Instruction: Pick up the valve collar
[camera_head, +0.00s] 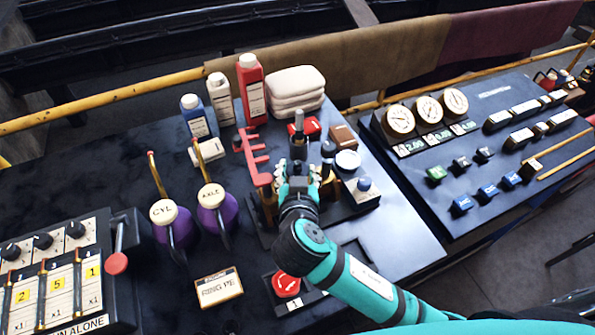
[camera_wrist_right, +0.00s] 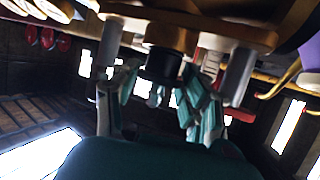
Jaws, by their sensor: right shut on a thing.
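My right gripper (camera_head: 299,180) is at the small valve stand in the middle of the dark bench. In the right wrist view the gripper (camera_wrist_right: 160,92) has its fingers on both sides of a short black round piece (camera_wrist_right: 163,64), which appears to be the valve collar. Brass-coloured parts (camera_wrist_right: 172,37) sit right against it, so I cannot tell whether it is clear of the stand. In the head view the fingers mostly hide the collar. My left gripper is not in view.
A red toothed rack (camera_head: 257,160) stands close left of the gripper. Two purple oilers (camera_head: 216,213) are further left. A black-knobbed post (camera_head: 328,153) and a blue-knobbed box (camera_head: 362,189) are close right. Bottles and folded cloths (camera_head: 296,84) stand behind. A red button (camera_head: 286,284) is in front.

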